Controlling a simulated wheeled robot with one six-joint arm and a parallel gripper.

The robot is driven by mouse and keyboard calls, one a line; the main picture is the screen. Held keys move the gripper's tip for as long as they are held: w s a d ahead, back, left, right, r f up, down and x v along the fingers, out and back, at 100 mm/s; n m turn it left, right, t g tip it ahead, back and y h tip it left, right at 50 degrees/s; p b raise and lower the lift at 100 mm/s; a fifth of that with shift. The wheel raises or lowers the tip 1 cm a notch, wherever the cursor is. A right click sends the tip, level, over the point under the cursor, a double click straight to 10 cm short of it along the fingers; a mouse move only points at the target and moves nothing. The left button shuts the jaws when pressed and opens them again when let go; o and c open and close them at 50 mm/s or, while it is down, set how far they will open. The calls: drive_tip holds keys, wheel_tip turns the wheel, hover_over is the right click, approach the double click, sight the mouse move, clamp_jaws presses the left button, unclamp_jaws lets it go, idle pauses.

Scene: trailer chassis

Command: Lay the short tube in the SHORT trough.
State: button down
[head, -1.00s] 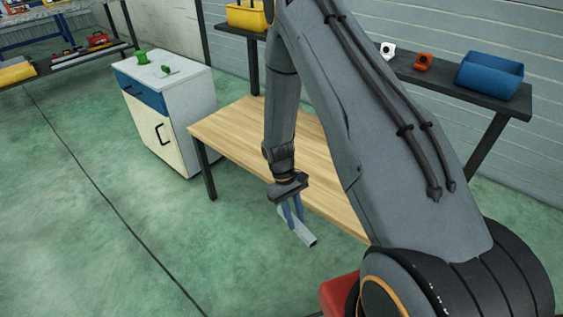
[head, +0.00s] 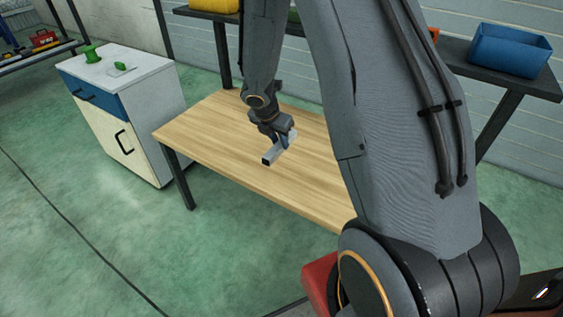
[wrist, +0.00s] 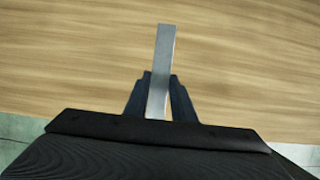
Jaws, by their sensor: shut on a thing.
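A short grey square tube (head: 272,155) is held in my gripper (head: 281,140) above the wooden table in the head view. In the wrist view the tube (wrist: 162,65) sticks out between the two dark fingers of my gripper (wrist: 160,92), pointing away over the table top. The tube looks raised above the wood, but its exact height is hard to tell. No trough shows in either view. My arm hides part of the table and what lies behind it.
The wooden table (head: 215,145) is bare where it shows. A white cabinet (head: 150,85) with a blue drawer stands at its left. A dark shelf (head: 480,75) with a blue bin (head: 508,50) runs behind it along the wall. Open green floor lies in front.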

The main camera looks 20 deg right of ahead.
sight(277, 145)
drive_tip(key=f, duration=0.3)
drive_tip(key=shift+a+f+b, duration=0.2)
drive_tip(key=shift+f+b, duration=0.65)
drive_tip(key=shift+f, duration=1.35)
drive_tip(key=shift+f, duration=0.15)
drive_tip(key=c, duration=1.5)
unclamp_jaws()
